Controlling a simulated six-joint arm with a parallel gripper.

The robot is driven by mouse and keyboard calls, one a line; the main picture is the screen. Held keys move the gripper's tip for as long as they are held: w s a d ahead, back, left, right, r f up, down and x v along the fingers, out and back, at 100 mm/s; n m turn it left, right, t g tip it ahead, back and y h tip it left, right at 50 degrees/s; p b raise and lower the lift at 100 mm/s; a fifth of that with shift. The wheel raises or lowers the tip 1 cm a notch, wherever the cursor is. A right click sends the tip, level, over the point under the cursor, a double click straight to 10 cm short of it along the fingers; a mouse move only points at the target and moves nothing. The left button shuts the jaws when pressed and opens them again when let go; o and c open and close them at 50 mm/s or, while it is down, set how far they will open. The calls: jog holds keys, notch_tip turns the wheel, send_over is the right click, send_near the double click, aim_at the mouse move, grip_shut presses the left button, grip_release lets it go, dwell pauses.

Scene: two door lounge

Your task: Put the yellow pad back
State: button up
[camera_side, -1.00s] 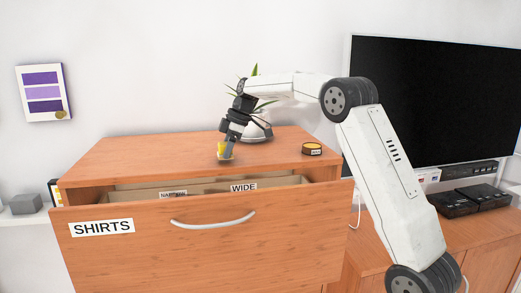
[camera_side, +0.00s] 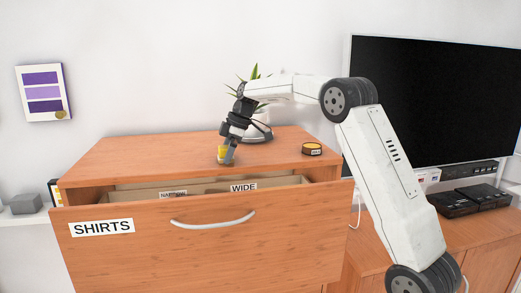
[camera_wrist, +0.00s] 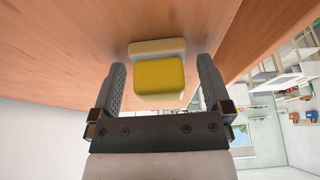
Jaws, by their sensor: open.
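The yellow pad (camera_wrist: 158,76) shows in the wrist view as a yellow, rounded block with a cream part (camera_wrist: 157,46) behind it. It is between the two fingers of my open gripper (camera_wrist: 161,72), with a gap on each side. In the side view the yellow pad (camera_side: 221,152) is at the top of the dresser (camera_side: 140,158), partly hidden by my gripper (camera_side: 226,158), which points down at it. The open drawer (camera_side: 200,240) labelled SHIRTS is below, with sections labelled NARROW (camera_side: 173,194) and WIDE (camera_side: 243,188). Their insides are mostly hidden.
A round black and yellow item (camera_side: 312,149) with a small label is to the right on the dresser top. A potted plant (camera_side: 258,131) stands behind my gripper. A large dark screen (camera_side: 440,95) is at the right. The dresser top's left side is clear.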

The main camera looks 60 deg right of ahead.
jog(key=shift+r, duration=0.15)
jog(key=v, duration=1.2)
dwell(0.8)
